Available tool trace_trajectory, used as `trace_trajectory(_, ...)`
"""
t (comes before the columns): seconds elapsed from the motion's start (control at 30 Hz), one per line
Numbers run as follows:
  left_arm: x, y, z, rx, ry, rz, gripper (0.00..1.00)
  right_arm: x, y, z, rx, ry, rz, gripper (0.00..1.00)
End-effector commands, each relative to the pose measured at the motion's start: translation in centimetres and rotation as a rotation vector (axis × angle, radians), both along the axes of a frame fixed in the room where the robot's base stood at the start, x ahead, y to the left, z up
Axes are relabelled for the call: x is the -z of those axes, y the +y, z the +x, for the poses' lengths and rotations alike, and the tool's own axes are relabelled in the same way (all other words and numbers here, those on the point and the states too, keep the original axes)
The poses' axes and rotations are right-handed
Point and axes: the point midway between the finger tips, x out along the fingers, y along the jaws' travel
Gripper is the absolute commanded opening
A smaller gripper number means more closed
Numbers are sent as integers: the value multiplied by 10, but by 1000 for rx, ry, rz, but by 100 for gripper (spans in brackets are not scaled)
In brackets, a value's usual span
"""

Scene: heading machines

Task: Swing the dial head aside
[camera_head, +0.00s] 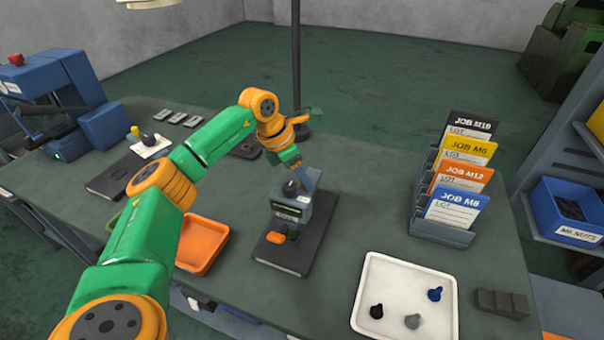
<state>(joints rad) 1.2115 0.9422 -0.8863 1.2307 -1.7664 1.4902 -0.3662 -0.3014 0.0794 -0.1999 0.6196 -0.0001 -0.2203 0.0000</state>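A small bench device with a grey upright body (318,212) and a dark head part with a black knob (292,188) stands on a flat dark base (285,258) at mid-table. I take this to be the dial-head device. My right gripper is not in view.
A white tray (375,270) with several small knob-like pieces lies to the front right. A rack of job cards (445,230) stands at right. An orange tray (203,244) lies left of the device, partly behind my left arm. A thin dark post (296,60) rises behind.

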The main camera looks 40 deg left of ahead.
Motion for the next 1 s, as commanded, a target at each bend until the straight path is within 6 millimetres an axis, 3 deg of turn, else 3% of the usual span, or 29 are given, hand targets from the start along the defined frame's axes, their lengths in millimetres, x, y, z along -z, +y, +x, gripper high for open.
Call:
trace_trajectory(0.03, 0, 0, 0, 0, 0, 0, 41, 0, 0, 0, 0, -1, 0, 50)
trace_trajectory(0.2, 0, 0, 0, 0, 0, 0, 0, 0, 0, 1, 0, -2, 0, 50)
trace_trajectory(1.0, 0, 0, 0, 1, -1, 0, 0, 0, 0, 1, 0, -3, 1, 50)
